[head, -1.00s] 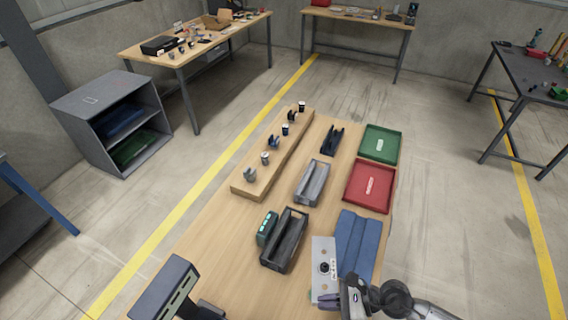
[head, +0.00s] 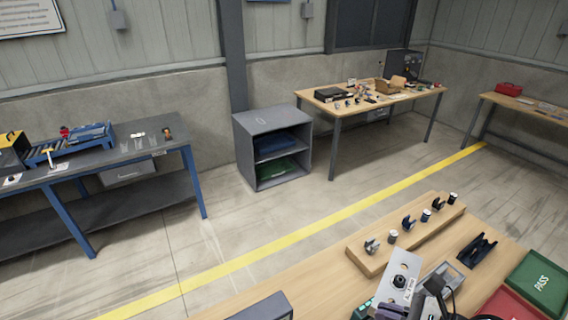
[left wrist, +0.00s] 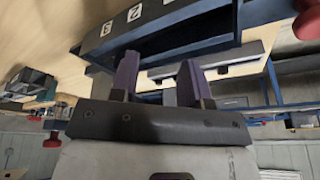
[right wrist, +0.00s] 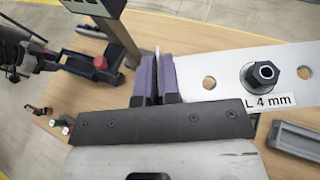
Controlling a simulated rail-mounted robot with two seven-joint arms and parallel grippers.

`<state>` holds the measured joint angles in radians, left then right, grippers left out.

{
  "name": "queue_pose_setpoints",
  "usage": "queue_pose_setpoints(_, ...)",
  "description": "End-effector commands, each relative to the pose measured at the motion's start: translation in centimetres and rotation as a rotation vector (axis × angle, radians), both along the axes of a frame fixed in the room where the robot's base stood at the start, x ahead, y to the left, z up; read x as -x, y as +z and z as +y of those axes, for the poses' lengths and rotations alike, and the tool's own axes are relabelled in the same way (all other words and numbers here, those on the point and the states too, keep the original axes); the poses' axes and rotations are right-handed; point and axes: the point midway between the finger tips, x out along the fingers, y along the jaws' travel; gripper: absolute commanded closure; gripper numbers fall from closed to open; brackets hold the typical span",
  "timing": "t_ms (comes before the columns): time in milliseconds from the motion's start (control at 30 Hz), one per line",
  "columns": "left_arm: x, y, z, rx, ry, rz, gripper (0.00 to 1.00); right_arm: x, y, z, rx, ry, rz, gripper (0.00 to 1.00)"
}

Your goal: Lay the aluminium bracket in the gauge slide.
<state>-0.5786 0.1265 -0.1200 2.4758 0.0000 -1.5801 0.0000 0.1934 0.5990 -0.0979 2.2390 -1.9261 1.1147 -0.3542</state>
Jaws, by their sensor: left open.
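A flat pale metal plate, apparently the aluminium bracket (head: 404,264), is raised and tilted at the lower right of the head view. It carries a hex nut and a label reading "4 mm"; the plate also shows in the right wrist view (right wrist: 211,66). My right gripper (right wrist: 158,62) is shut on the plate's edge; it is partly cut off in the head view (head: 396,309). My left gripper (left wrist: 157,70) is open and empty, facing a dark-blue frame (left wrist: 190,17) with numbered labels. I cannot tell for sure which fixture is the gauge slide.
A wooden riser (head: 405,236) with several small parts lies behind the plate. A grey trough (head: 450,277), a black holder (head: 477,249), a green tray (head: 540,284) and a red tray (head: 507,306) are to its right. A dark fixture with a red knob (right wrist: 100,62) stands left of the right gripper.

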Motion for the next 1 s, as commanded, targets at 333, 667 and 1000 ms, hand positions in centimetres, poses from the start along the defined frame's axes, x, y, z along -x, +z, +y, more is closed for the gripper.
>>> queue_pose_setpoints(333, 0.0, 8.0, -0.3, 0.012, 0.007, -0.004, 0.57, -0.2, 5.6, 0.0, -0.004, -0.002, -0.007, 1.0)
queue_pose_setpoints(667, 0.0, 14.1, -0.3, 0.013, 0.008, -0.004, 0.57, 0.0, 9.0, 0.0, -0.004, -0.002, -0.004, 1.0)
queue_pose_setpoints(1000, 0.0, 15.9, 0.0, 0.002, 0.0, -0.004, 0.57, 0.6, 8.0, 0.0, -0.004, 0.001, 0.008, 1.0)
